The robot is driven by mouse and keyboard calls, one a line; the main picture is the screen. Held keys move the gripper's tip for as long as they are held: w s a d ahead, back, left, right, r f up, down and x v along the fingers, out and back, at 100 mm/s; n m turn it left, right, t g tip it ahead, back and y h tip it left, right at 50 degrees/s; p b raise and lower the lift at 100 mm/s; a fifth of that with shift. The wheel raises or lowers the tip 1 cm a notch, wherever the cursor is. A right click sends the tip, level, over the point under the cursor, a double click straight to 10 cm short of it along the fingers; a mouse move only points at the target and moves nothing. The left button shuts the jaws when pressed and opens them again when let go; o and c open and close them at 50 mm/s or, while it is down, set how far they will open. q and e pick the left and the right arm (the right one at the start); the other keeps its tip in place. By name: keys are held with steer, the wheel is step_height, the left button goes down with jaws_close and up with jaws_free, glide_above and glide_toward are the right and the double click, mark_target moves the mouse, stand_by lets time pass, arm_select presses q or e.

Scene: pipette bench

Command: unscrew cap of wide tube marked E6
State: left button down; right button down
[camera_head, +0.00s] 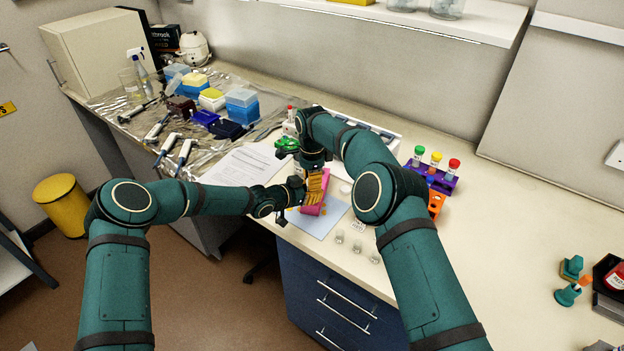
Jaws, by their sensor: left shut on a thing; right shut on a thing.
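My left gripper (303,189) reaches in from the left, low over the front of the bench. My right gripper (316,184) points down from above, and its fingers meet the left gripper's at the same spot. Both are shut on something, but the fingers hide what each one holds. A pink rack (325,180) stands right at the grippers and is partly covered by them. I cannot make out the wide tube, its cap or any E6 marking at this size.
A pale blue mat (322,225) lies under the work spot, with small clear vessels (357,247) to its right. A purple rack (443,184) with green-, yellow- and red-capped tubes stands right, by an orange rack (436,204). Papers (243,168) and pipettes (184,152) lie left. The right bench is mostly clear.

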steer(key=n, duration=1.2)
steer(key=shift+n, duration=0.3)
steer(key=c, duration=0.8)
jaws_free()
